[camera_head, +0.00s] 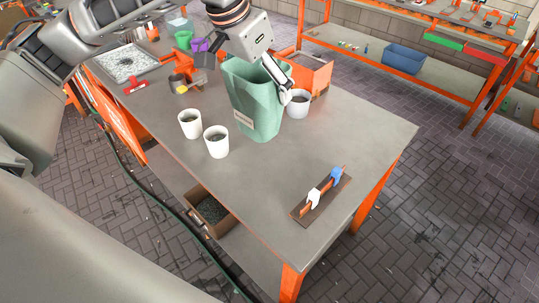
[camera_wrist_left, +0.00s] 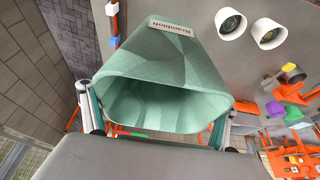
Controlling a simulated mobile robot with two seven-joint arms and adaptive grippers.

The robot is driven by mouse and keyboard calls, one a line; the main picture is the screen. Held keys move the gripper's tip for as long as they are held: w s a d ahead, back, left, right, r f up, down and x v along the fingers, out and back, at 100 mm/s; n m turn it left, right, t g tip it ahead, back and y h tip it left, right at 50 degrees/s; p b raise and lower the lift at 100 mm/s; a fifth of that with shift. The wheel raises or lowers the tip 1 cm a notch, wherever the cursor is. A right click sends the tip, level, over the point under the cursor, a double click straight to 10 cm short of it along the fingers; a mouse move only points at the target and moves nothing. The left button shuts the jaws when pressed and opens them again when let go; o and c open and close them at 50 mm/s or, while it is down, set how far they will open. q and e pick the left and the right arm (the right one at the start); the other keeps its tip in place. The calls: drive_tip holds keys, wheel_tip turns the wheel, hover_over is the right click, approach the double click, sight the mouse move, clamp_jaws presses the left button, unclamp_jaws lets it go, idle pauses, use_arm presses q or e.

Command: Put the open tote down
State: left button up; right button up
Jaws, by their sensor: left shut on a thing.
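The open tote (camera_head: 252,108) is a green, faceted, tall bin with a pale label low on its side. In the head view it stands nearly upright over the middle of the workbench (camera_head: 310,160); I cannot tell whether its base touches the top. My left gripper (camera_head: 270,78) comes down from above and is shut on the tote's upper part. In the left wrist view the tote (camera_wrist_left: 150,85) fills the middle, its open mouth toward the camera, with my fingers (camera_wrist_left: 155,122) at both sides. My right gripper is not in view.
Two white cups (camera_head: 217,141) stand left of the tote, and a grey cup (camera_head: 298,103) is close on its right. An orange-sided box (camera_head: 312,75) is behind. A board with blue and white clips (camera_head: 320,195) lies near the front right. Bench between is clear.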

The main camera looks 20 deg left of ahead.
use_arm(q)
drive_tip(key=shift+w+f, duration=0.3)
drive_tip(key=shift+f, duration=0.05)
wheel_tip(320, 180, down, 19)
drive_tip(key=shift+s+f, duration=0.1)
drive_tip(key=shift+f, duration=0.05)
idle(0.4)
drive_tip(key=o, duration=1.3)
